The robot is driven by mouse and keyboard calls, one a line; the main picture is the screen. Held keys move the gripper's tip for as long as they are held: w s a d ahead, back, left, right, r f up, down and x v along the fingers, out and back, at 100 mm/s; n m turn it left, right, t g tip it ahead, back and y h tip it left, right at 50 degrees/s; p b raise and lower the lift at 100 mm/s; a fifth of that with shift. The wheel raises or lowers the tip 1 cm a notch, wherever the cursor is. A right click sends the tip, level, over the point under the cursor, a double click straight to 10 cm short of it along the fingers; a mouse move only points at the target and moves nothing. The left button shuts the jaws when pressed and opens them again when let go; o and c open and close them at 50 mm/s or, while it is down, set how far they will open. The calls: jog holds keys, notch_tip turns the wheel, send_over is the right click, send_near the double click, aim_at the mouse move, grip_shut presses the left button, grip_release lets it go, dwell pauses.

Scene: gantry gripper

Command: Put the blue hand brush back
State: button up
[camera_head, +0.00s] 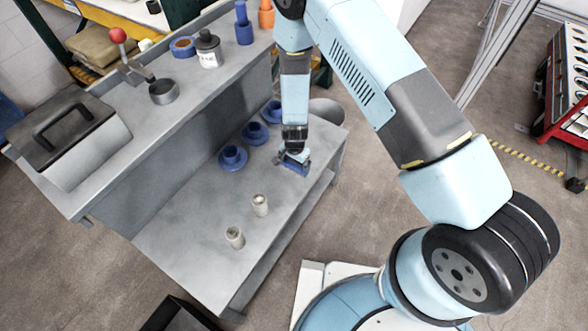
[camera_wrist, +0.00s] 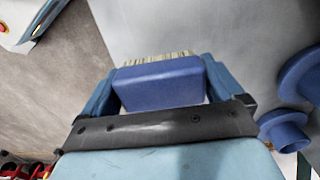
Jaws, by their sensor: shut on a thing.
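The blue hand brush (camera_wrist: 158,84) has a blue block back and pale bristles. In the wrist view it sits between the two fingers of my gripper (camera_wrist: 160,82), which is shut on it. The bristles point away from the wrist, toward the grey bench surface. In the head view the brush (camera_head: 294,166) shows small under my gripper (camera_head: 293,158), at the right part of the lower grey bench top (camera_head: 185,232). My gripper and arm partly hide it, and I cannot tell whether it touches the bench.
Several blue flanged parts (camera_head: 232,158) stand in a row left of my gripper. Two pale cylinders (camera_head: 260,205) stand nearer the front. The bench's front left is clear.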

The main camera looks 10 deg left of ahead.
aim_at(293, 169)
jog(key=shift+w+a+f, duration=0.2)
jog(key=shift+w+f, duration=0.2)
jog(key=shift+f, duration=0.1)
jog(key=shift+w+a+f, duration=0.15)
jog(key=shift+w+f, duration=0.2)
jog(key=shift+f, duration=1.65)
jog(key=o, duration=1)
notch_tip(293, 169, up, 12)
